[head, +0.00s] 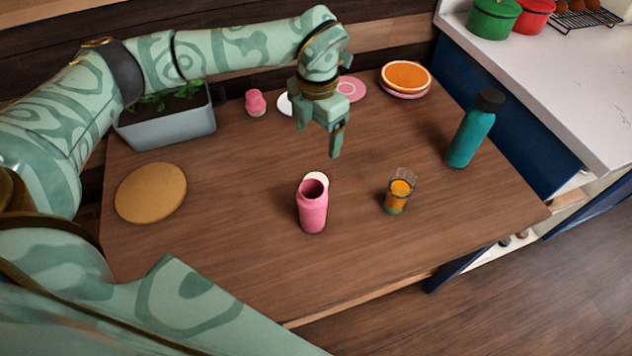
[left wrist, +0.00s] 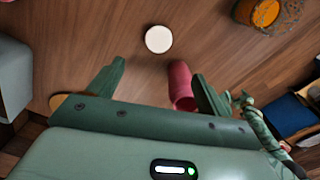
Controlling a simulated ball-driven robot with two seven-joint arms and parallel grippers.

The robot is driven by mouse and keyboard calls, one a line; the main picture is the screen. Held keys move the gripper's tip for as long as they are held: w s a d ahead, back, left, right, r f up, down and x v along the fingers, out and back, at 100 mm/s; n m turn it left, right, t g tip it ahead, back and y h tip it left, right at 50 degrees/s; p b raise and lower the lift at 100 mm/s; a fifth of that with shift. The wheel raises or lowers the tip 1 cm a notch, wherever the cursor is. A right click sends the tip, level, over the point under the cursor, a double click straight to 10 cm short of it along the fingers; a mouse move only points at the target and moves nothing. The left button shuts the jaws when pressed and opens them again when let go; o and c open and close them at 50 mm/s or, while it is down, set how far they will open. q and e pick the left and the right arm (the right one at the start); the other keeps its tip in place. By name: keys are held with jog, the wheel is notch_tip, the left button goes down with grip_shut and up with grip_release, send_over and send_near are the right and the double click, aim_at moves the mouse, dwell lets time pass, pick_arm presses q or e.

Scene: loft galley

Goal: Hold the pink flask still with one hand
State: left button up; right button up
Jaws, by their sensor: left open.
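The pink flask (head: 312,208) stands upright on the wooden table, its dark mouth open at the top. A small white disc (head: 317,180) lies just behind it, partly hidden by its rim. My left gripper (head: 320,138) is open and empty above the table, behind the flask and apart from it in the head view. In the left wrist view the flask (left wrist: 181,84) shows beside one finger of the open gripper (left wrist: 160,72), partly hidden by it. The white disc (left wrist: 158,39) shows beyond the fingertips. My right gripper is not in view.
A glass of orange drink (head: 398,192) and a teal bottle (head: 469,135) stand to the right. A round cork mat (head: 150,192) lies left, near a grey planter (head: 168,126). A pink shaker (head: 255,103) and plates (head: 405,77) are at the back. The front table is clear.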

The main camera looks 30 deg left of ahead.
pick_arm(q)
jog(key=b, duration=0.3)
send_over(317, 177)
jog(key=s, duration=0.1)
jog(key=f, duration=1)
jog(key=shift+s+d+f, duration=0.1)
jog(key=shift+d+f, duration=0.1)
jog(key=shift+d, duration=0.15)
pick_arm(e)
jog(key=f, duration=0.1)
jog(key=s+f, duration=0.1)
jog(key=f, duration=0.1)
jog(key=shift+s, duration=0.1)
pick_arm(q)
notch_tip(317, 177, down, 5)
jog(key=b, duration=0.2)
jog(key=shift+a+f+b, duration=0.1)
jog(key=shift+f+b, duration=0.1)
jog(key=shift+b, duration=0.1)
jog(key=shift+r, duration=0.15)
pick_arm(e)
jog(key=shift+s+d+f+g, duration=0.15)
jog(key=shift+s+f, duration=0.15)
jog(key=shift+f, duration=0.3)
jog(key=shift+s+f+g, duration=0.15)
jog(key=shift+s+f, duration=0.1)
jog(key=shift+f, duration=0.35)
pick_arm(q)
jog(key=c, duration=1)
